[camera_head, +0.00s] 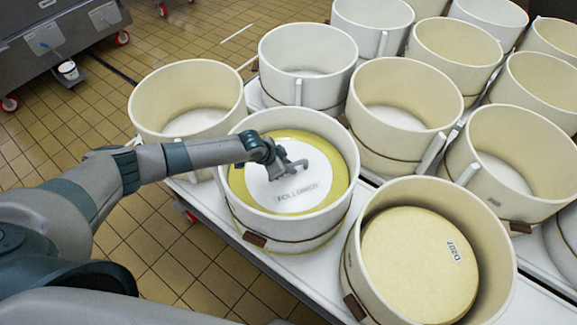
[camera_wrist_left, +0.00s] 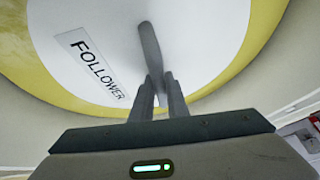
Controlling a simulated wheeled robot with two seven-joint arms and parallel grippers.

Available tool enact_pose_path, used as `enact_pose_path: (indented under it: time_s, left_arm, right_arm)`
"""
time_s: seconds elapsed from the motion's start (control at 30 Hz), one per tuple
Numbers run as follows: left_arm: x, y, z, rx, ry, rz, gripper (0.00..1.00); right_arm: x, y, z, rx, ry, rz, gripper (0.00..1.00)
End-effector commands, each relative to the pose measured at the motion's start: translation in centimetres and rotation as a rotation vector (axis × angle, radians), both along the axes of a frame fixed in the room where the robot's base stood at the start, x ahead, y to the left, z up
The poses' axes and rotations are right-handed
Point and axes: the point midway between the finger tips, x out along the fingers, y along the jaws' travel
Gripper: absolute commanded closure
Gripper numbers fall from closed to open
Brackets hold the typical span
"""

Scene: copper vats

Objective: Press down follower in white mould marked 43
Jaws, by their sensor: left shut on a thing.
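The follower (camera_head: 268,188) is a white disc labelled FOLLOWER with a yellow ring around it. It lies inside a white mould (camera_head: 290,228), below the rim, near the middle of the head view. The number 43 cannot be read on this mould. My left gripper (camera_head: 284,166) is over the follower, shut on its grey handle. In the left wrist view the fingers (camera_wrist_left: 158,84) close on the handle (camera_wrist_left: 148,40), with the follower's label (camera_wrist_left: 88,62) to the left. Part of the follower is hidden by my wrist. My right gripper is not in view.
Other moulds stand close around on a white table (camera_head: 270,258): an empty cream one (camera_head: 188,92) behind left, a white one (camera_head: 306,62) behind, and one at front right holding a yellow disc (camera_head: 415,265) labelled D207. Tiled floor lies left.

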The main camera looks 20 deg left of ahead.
Motion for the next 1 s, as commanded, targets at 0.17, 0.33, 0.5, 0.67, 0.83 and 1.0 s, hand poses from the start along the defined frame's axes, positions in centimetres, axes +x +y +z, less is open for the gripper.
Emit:
enact_pose_path:
  time_s: [0.17,0.33,0.5,0.67,0.83,1.0]
  left_arm:
    - [-0.75,-0.13,-0.86,0.003,0.016,-0.002,1.0]
    - [-0.82,-0.13,-0.89,0.004,0.018,-0.003,1.0]
    - [-0.85,-0.12,-0.7,0.004,0.019,-0.002,1.0]
    - [-0.84,-0.11,-0.6,0.004,0.019,-0.002,1.0]
    - [-0.82,-0.1,-0.59,0.005,0.018,-0.003,1.0]
    - [-0.73,-0.1,-0.48,0.004,0.016,-0.002,0.64]
  right_arm:
    - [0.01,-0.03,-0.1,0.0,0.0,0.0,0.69]
    - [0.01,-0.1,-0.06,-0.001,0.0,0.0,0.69]
    - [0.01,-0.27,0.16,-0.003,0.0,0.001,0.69]
    - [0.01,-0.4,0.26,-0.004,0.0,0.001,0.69]
    - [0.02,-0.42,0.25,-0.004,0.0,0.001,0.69]
    - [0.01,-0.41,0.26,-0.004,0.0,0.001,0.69]
